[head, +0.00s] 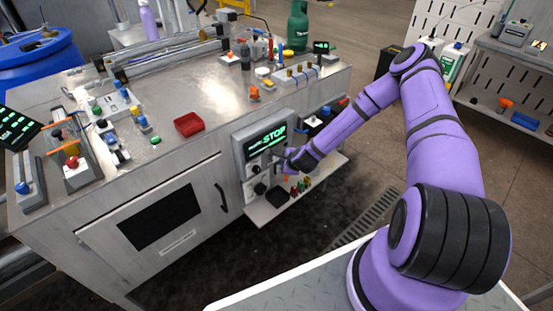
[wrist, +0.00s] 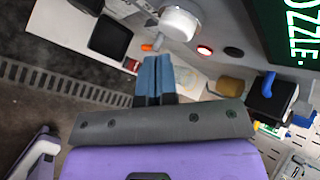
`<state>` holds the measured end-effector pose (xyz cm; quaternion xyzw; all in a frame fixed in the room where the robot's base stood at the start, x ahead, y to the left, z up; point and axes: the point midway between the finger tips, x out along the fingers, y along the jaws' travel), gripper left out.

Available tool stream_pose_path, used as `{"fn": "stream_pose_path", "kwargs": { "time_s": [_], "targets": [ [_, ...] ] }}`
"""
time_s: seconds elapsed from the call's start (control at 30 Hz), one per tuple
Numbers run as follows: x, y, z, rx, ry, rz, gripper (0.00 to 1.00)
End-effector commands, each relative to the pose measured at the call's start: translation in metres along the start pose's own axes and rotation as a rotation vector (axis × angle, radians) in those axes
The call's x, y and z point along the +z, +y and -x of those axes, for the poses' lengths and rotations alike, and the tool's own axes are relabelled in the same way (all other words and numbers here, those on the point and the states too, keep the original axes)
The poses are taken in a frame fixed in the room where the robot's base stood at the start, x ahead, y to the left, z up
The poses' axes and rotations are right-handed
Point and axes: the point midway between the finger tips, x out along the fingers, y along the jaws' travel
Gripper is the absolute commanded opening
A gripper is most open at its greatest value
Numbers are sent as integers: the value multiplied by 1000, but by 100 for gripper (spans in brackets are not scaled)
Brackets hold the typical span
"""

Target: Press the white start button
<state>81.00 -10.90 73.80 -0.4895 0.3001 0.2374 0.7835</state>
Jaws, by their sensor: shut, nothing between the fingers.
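The control panel (head: 244,160) with a green-lit display reading STOP is on the front of the metal cabinet. My gripper (head: 285,164) is close in front of the panel's lower right and partly hides the controls there. In the wrist view its blue fingers (wrist: 157,66) are together and empty. A large pale round control (wrist: 180,22) stands out from the panel just beyond the fingertips. I cannot tell which of these is the white start button, or whether the fingers touch anything.
A shelf (head: 262,212) with small coloured parts and a dark square pad juts out below the panel. A blue-handled black fitting (wrist: 268,88) is right of the fingers. A red tray (head: 188,124) and several other controls stand on the cabinet top.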

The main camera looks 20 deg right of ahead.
Motion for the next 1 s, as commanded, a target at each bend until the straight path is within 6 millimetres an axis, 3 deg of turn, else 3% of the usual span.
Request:
{"fn": "stream_pose_path", "kwargs": {
  "time_s": [1.0],
  "targets": [
    [5, -4, -6, 0, 0, 0, 0]
  ]
}}
